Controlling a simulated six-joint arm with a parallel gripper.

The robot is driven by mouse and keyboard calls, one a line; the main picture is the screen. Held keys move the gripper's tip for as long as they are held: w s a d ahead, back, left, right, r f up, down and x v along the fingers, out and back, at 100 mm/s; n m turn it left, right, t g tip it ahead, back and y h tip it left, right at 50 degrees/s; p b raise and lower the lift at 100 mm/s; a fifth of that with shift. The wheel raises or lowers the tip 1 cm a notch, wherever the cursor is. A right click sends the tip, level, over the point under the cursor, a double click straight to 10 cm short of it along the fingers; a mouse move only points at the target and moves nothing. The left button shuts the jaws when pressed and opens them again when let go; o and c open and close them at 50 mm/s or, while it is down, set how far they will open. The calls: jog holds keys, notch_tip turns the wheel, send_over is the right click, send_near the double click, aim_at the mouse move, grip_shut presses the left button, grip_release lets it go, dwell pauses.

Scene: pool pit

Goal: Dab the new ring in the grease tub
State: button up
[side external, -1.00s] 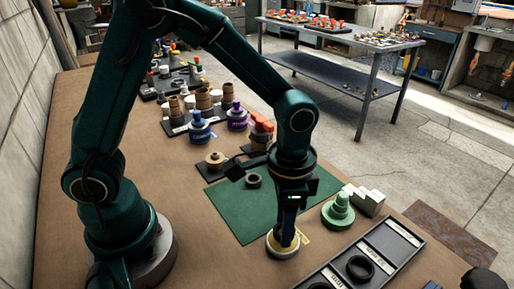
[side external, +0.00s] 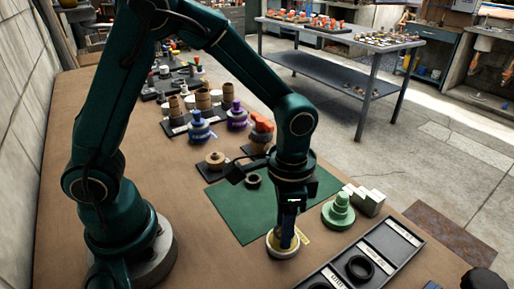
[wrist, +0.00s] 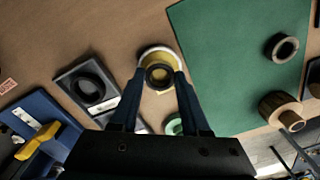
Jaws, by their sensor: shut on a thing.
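The grease tub (side external: 283,245) is a round pale pot on the brown bench, beside the green mat. In the wrist view the tub (wrist: 157,54) shows a white rim and yellow grease inside. My gripper (wrist: 158,76) is shut on a dark ring (wrist: 160,78). It holds the ring at the tub, over the yellow grease. My gripper (side external: 286,236) points straight down at the tub in the side view, where its fingers hide the ring. Whether the ring touches the grease I cannot tell.
A dark worn-looking ring (side external: 253,181) lies on the green mat (side external: 246,222). A labelled black tray (side external: 330,279) at the front right holds another black ring (side external: 359,267). A green stepped piece (side external: 339,212) and white blocks (side external: 369,202) stand right of the tub.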

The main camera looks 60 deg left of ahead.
dwell(0.4)
jog(key=shift+r, duration=3.5)
